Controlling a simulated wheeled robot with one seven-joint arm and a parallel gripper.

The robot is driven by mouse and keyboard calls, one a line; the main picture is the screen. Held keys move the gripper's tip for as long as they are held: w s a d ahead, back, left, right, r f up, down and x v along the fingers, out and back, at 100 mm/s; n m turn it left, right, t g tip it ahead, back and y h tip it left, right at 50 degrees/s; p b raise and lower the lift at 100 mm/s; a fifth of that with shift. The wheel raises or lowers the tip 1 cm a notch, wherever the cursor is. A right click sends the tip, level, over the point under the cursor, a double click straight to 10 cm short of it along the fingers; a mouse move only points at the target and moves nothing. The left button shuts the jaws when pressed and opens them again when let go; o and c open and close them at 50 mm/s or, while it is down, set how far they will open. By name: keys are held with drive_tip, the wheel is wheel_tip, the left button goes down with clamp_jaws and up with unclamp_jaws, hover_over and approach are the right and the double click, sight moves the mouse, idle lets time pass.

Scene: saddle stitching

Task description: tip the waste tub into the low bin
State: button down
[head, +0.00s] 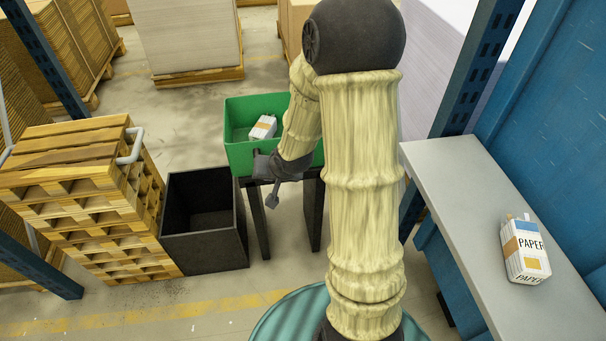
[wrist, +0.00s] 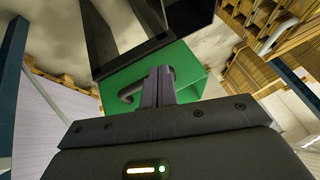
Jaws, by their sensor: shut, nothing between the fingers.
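The green waste tub (head: 240,155) stands upright on a dark stand, with a small white carton (head: 263,127) inside it. The low bin (head: 204,240) is black, open-topped and stands on the floor to the left of the tub; its visible inside looks empty. My gripper (head: 272,202) is shut and empty at the tub's front side, pointing down. In the wrist view my gripper's fingers (wrist: 158,85) are together in front of the green tub (wrist: 203,75), with a grey curved bar beside them. I cannot tell whether they touch it. My arm hides the tub's right part.
A stack of wooden pallets (head: 75,180) with a pale bent handle stands left of the bin. A grey bench (head: 470,215) on the right carries a paper carton (head: 525,250). Dark stand legs (head: 258,222) are beside the bin. Floor behind the bin is clear.

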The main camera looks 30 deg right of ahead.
drive_tip(key=w+d+f+m+t+y+b, duration=0.1)
drive_tip(key=w+f+m+t+y+b, duration=0.3)
drive_tip(key=f+b, duration=0.5)
drive_tip(key=w+d+f+m+t+y+b, duration=0.15)
drive_tip(key=w+f+m+t+b, duration=0.25)
drive_tip(key=w+f+m+b, duration=0.55)
drive_tip(key=s+d+f+m+t+h+b, duration=0.3)
drive_tip(key=d+m+t, duration=0.3)
drive_tip(key=m, duration=0.2)
drive_tip(key=s+d+f+m+t+h+b, duration=0.3)
drive_tip(key=s+d+m+t+h, duration=0.2)
drive_tip(key=d+m+t+h, duration=0.1)
drive_tip(key=shift+s+d+m+b, duration=0.2)
drive_tip(key=shift+d+m+b, duration=0.3)
drive_tip(key=shift+m, duration=0.45)
drive_tip(key=shift+w+d+r, duration=0.1)
drive_tip(key=shift+r, duration=0.05)
drive_tip(key=s+r+b+x, duration=0.1)
drive_tip(key=x, duration=0.5)
drive_tip(key=s+r+b+x, duration=0.1)
drive_tip(key=x, duration=0.5)
drive_tip(key=shift+w+a+r, duration=0.2)
drive_tip(key=shift+w+a, duration=0.05)
drive_tip(key=shift+a, duration=0.2)
